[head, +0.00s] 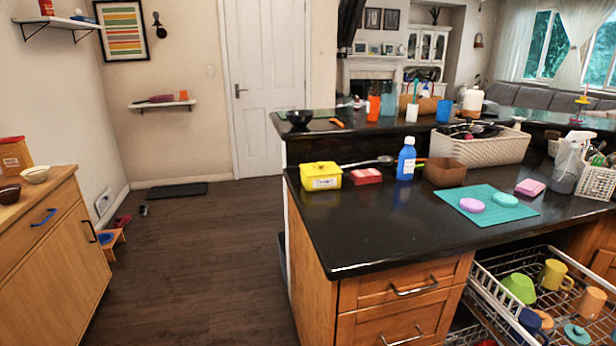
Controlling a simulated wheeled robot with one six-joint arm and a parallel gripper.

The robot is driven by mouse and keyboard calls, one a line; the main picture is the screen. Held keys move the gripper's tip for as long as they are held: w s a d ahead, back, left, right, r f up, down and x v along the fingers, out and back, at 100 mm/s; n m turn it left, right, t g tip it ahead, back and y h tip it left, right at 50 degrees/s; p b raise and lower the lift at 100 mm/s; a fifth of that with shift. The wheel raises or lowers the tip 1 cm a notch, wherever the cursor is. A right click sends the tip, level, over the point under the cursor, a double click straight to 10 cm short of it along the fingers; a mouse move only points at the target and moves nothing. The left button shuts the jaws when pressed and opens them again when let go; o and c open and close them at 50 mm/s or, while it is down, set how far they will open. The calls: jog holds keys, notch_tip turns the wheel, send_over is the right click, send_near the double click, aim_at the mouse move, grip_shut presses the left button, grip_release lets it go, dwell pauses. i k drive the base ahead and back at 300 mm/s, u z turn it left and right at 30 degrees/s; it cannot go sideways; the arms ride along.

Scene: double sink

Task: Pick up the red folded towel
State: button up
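The red folded towel appears to be the small flat red block (366,176) on the black counter, near its left end. It lies just right of a yellow lidded box (321,176) and left of a blue bottle with a white cap (406,158). A dark long-handled utensil (372,162) lies close behind it. The towel's top and front show, and nothing covers it. My gripper is not in view.
The black counter (350,225) is bare in front of the towel. A brown box (445,172) and a teal mat (487,206) lie farther right. An open dish rack (545,290) juts out below at right. The wooden floor (210,250) left of the counter is mostly clear.

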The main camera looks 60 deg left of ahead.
aim_at(368, 176)
jog(key=u, duration=2.3)
jog(key=k, duration=1.3)
jog(key=u, duration=0.85)
jog(key=i, duration=3.2)
jog(key=z, duration=0.45)
jog(key=i, duration=1.35)
jog(key=z, duration=0.65)
